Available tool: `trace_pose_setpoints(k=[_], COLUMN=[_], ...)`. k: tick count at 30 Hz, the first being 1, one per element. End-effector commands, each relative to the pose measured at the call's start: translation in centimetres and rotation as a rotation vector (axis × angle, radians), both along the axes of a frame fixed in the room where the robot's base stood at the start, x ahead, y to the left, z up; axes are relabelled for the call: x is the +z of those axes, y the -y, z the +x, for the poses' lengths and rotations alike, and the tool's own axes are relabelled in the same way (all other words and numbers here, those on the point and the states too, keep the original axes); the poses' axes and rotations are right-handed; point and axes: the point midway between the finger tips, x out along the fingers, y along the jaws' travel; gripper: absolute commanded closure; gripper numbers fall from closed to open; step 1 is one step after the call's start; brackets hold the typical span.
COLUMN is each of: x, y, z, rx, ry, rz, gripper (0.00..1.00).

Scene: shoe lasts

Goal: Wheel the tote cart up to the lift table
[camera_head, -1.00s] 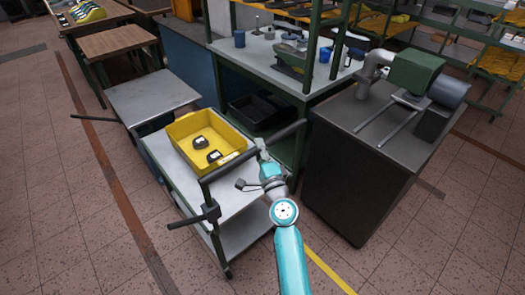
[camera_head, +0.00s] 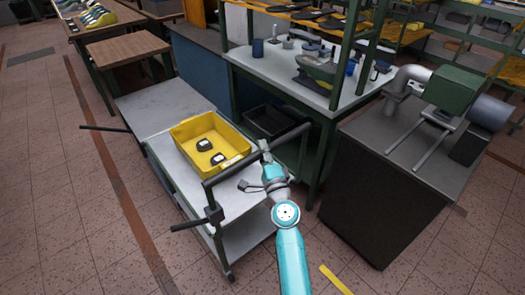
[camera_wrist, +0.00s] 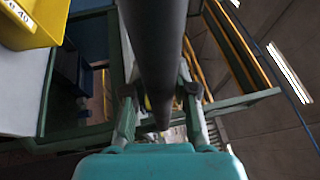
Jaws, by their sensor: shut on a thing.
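The tote cart (camera_head: 249,204) is a grey-topped trolley with a lower shelf and a dark push handle (camera_head: 232,168). A yellow tote (camera_head: 184,135) with dark objects in it sits on its top. The lift table (camera_head: 155,103) has a plain grey top and stands just beyond the cart's far end; I cannot tell whether they touch. My gripper (camera_head: 265,153) is shut on the handle bar near its right end. In the wrist view the dark bar (camera_wrist: 155,50) runs between the fingers (camera_wrist: 157,98), and a corner of the yellow tote (camera_wrist: 28,25) shows.
A workbench (camera_head: 283,73) with tools stands right of the cart, with a black bin (camera_head: 258,122) below. A dark cabinet (camera_head: 372,195) carrying a green machine is close on the right. A wooden-topped table (camera_head: 122,45) stands beyond the lift table. The floor at left is open.

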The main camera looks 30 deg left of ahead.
Motion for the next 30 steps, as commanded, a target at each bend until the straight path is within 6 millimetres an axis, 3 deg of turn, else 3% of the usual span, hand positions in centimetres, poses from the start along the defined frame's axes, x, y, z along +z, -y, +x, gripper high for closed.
trace_pose_setpoints(k=[6, 7, 10, 22, 30], x=[-0.1, -0.1, -0.1, -0.2, -1.1], y=[-0.5, -0.5, -0.4, 0.1, 2.8], z=[-0.3, -0.3, -0.3, -0.5, -3.1], rx=[0.010, 0.010, 0.009, 0.006, 0.006], ry=[-0.001, -0.001, -0.001, -0.002, -0.002], rz=[-0.004, -0.004, -0.004, -0.002, -0.003], gripper=[1.00, 0.70, 0.46, 0.46, 0.46])
